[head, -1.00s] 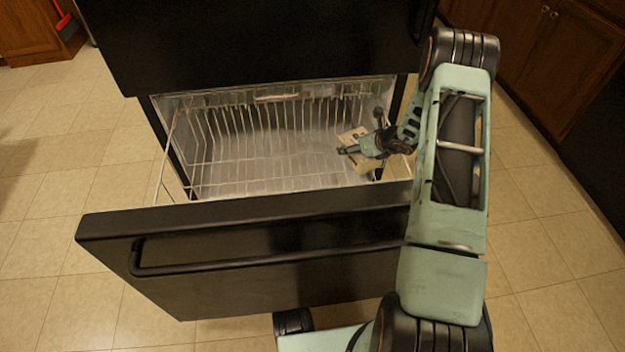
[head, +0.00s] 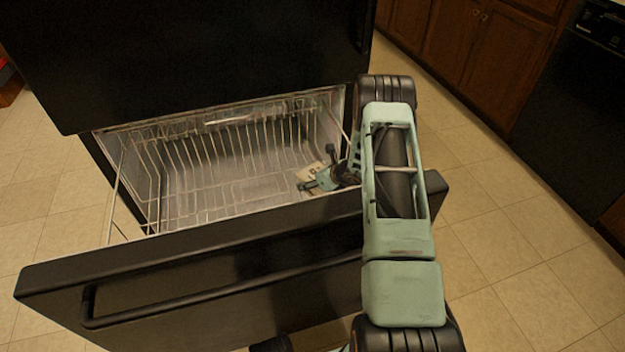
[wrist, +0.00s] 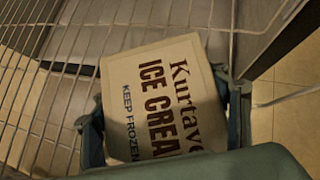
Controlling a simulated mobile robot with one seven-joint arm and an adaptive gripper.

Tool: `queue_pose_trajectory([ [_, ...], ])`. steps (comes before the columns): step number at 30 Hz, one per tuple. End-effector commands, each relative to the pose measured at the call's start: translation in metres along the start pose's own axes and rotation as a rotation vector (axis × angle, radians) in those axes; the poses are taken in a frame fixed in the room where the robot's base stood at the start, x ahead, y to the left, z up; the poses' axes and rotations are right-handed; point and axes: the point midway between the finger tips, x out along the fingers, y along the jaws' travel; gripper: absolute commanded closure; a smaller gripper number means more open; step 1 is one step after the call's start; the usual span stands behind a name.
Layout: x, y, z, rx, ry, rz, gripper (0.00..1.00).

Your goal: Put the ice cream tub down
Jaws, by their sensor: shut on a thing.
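The ice cream tub (wrist: 155,95) is cream-coloured with brown lettering. It fills the middle of the wrist view, between the two fingers of my gripper (wrist: 165,125). The wire basket (head: 200,185) lies around and below the tub. I cannot tell whether the tub touches the basket floor.
The drawer front (head: 200,285) with its bar handle stands pulled out on the near side. The left and middle of the basket are empty. The black upper fridge door (head: 190,60) is above the drawer. Wooden cabinets (head: 460,50) stand at the right, with open tiled floor before them.

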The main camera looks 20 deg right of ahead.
Motion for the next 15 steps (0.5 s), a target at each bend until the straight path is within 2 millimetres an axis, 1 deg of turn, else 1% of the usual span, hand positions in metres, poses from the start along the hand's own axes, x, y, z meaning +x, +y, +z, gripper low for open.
queue_pose_trajectory([
  [1, 0.0006, 0.0000, -0.0008, 0.000, 0.000, 0.000, 0.30],
  [5, 0.0004, 0.0000, -0.0008, 0.001, 0.001, 0.000, 0.16],
  [6, 0.0004, 0.0000, -0.0007, 0.001, 0.001, 0.000, 0.14],
  [15, -0.0010, -0.0002, 0.0010, 0.000, 0.000, 0.000, 0.14],
])
